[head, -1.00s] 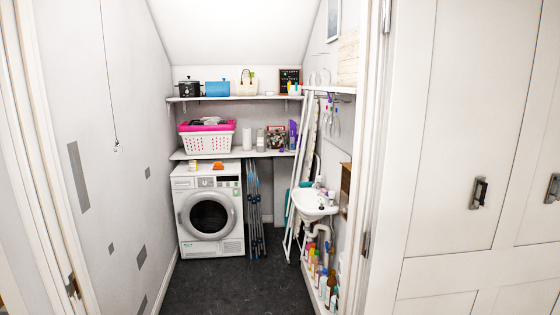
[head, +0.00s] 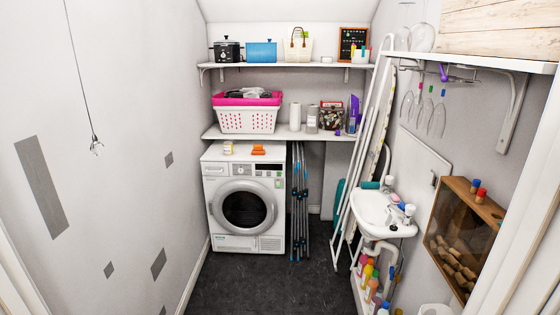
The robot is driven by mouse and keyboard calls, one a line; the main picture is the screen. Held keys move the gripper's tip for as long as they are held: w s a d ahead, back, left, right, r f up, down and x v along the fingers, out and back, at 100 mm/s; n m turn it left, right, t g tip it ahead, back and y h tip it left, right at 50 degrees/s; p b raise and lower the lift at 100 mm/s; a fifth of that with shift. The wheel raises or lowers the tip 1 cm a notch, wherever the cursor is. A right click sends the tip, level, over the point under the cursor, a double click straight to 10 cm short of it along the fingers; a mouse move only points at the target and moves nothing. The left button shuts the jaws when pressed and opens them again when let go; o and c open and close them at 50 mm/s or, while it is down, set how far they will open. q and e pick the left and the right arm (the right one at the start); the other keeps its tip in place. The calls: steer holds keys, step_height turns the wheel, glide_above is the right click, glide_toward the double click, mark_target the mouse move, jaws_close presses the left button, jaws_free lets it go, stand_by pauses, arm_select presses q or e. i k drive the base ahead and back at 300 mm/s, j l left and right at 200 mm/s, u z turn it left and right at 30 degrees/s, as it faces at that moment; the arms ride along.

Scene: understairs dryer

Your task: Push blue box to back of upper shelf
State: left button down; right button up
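The blue box (head: 262,52) stands on the upper shelf (head: 290,65) on the back wall, in the head view. It sits between a black slow cooker (head: 227,49) on its left and a cream handbag (head: 298,47) on its right. Its front face is near the shelf's front edge; how much room lies behind it cannot be seen. Neither of my grippers shows in the head view.
A lower shelf (head: 270,133) holds a pink and white laundry basket (head: 247,116). A washing machine (head: 243,207) stands below. Folded ironing boards (head: 365,150), a sink (head: 382,213) and a wooden cabinet (head: 462,240) crowd the right. The dark floor (head: 265,285) is clear in front.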

mark_target(257, 54)
steer(key=i, duration=2.4)
